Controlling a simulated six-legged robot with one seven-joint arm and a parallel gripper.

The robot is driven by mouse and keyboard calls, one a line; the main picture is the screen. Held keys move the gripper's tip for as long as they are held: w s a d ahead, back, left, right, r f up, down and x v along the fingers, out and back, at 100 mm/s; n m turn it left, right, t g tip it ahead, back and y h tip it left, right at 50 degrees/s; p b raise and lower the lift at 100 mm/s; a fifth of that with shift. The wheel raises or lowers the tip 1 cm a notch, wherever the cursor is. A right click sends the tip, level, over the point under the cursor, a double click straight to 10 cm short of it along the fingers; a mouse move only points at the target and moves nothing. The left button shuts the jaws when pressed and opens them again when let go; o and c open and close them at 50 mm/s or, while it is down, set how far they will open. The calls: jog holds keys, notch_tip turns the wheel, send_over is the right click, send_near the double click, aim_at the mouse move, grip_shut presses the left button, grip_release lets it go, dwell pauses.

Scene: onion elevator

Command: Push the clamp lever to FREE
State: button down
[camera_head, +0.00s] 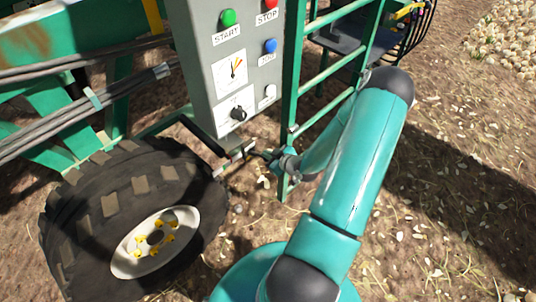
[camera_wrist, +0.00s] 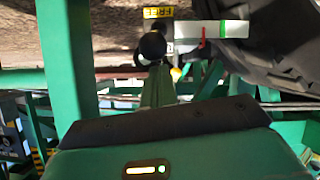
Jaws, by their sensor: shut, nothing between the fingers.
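In the wrist view a yellow FREE label (camera_wrist: 158,12) shows upside down at the top. Below it is a round black knob (camera_wrist: 152,45), which looks like the clamp lever's end. In the head view my gripper (camera_head: 268,155) is beside the small pale bar (camera_head: 235,158) under the control box. The lever is too small to make out there.
The grey control box (camera_head: 225,75) with buttons, a gauge and a dial hangs just above my gripper. A large tyre (camera_head: 90,215) is at the left. Open soil (camera_head: 450,160) lies to the right.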

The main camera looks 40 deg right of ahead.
jog(key=shift+f, duration=0.1)
jog(key=shift+s+f+t, duration=0.25)
jog(key=shift+t, duration=0.05)
jog(key=shift+f, duration=0.1)
notch_tip(320, 180, down, 12)
jog(key=s+t, duration=0.2)
jog(key=t, duration=0.3)
dwell(0.6)
dwell(0.4)
